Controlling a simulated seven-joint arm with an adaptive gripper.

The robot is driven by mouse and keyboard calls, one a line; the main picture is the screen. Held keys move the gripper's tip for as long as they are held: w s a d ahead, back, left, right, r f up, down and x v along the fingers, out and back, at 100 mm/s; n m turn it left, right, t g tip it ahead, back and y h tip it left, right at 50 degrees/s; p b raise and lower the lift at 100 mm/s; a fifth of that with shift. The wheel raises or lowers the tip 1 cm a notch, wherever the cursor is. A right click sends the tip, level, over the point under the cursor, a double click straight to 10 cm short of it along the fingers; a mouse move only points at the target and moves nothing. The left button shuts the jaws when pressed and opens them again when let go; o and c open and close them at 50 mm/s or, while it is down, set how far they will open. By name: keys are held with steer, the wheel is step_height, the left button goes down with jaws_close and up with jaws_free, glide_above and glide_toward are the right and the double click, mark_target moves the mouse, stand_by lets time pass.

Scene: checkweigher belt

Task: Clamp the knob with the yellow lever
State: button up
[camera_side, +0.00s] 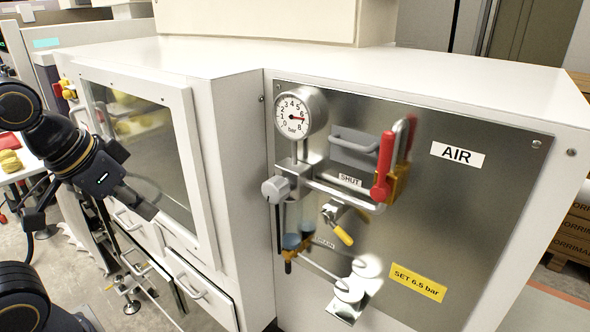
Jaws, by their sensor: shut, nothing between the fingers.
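A grey round knob (275,189) sticks out at the left of the regulator assembly, below the pressure gauge. A small lever with a yellow handle (343,235) hangs tilted down to the right from a metal fitting, right of and below the knob. I cannot tell how the lever connects to the knob. My gripper (147,208) is at the left, in front of the cabinet's window, well apart from the knob and lever. Its fingers are small and dark here; it appears shut and empty.
A red lever (384,165) on a brass valve stands right of the pressure gauge (301,111). The steel panel (480,220) carries AIR, SHUT and SET 6.5 bar labels. A round white part (349,289) sits low on it. The window frame (187,150) lies between my gripper and the panel.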

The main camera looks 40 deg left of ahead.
steer(key=shift+o, duration=0.8)
steer(key=shift+f, duration=0.2)
steer(key=o, duration=0.3)
steer(key=f+m+y, duration=0.1)
steer(key=f+m+g, duration=0.1)
steer(key=f+m+g+y, duration=0.1)
steer(key=shift+s+d+m+y, duration=0.2)
steer(key=shift+s+m+y, duration=0.1)
steer(key=shift+m, duration=0.1)
steer(key=shift+o, duration=1)
steer(key=m+y, duration=0.1)
steer(key=w+m+y, duration=0.1)
steer(key=m, duration=0.1)
steer(key=shift+d+f, duration=0.15)
steer(key=shift+f, duration=0.25)
steer(key=m+t+h, duration=0.4)
steer(key=m+t, duration=0.8)
steer(key=m, duration=0.5)
glide_toward(340, 236)
steer(key=x, duration=1)
steer(key=shift+w, duration=0.35)
jaws_close()
